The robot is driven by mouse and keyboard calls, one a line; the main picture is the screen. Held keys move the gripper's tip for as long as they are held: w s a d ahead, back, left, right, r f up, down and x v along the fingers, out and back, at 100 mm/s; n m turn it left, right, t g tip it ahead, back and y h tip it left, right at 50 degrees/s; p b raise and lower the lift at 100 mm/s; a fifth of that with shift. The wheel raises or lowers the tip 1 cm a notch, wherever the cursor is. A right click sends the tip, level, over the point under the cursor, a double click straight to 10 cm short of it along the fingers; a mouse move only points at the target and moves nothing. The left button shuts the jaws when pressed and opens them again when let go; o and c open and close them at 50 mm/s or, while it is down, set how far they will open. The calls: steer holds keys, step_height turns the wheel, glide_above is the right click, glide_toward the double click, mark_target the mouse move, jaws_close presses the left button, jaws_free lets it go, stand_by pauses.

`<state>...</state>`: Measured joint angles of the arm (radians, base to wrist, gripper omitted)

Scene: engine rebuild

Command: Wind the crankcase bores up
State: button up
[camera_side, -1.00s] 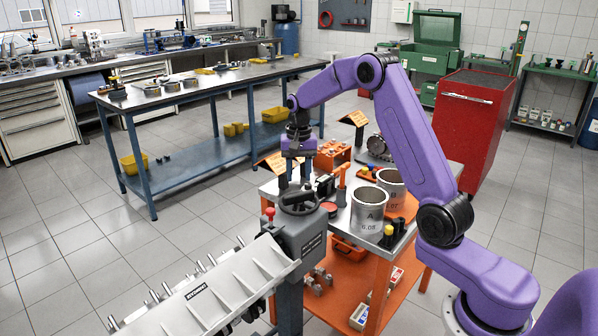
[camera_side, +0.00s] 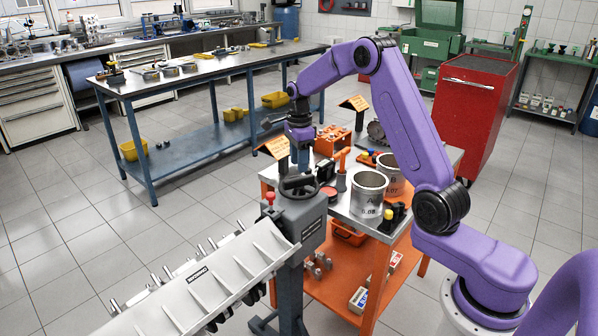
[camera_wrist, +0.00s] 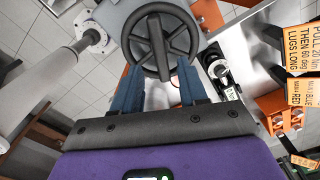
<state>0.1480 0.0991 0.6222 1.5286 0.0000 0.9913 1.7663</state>
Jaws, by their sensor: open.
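The grey crankcase (camera_side: 215,285) is mounted on a grey stand at the lower left of the side view. A ribbed, labelled face slopes toward the camera, and pins stick out along its far left edge. I cannot make out its bores. The stand's gearbox (camera_side: 300,220) carries a dark handwheel (camera_side: 298,186) on top; the wheel also fills the upper middle of the wrist view (camera_wrist: 160,38). My gripper (camera_wrist: 158,68) is open and empty, pointing down at the handwheel. Its blue-grey fingers lie either side of the wheel's near part; I cannot tell whether they touch it.
An orange cart (camera_side: 335,290) stands right behind the gearbox, with two metal cylinders (camera_side: 368,193), small tools and signs on it. A red-knobbed lever (camera_side: 269,197) is beside the wheel. A blue workbench (camera_side: 150,120) stands at the back left. The floor left is clear.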

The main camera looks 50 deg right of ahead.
mark_target(299, 178)
steer(key=shift+f, duration=2.75)
steer(key=shift+c, duration=0.6)
jaws_close()
steer(key=n, duration=0.4)
steer(key=shift+n, duration=0.6)
steer(key=n, duration=0.3)
steer(key=shift+n, duration=1.1)
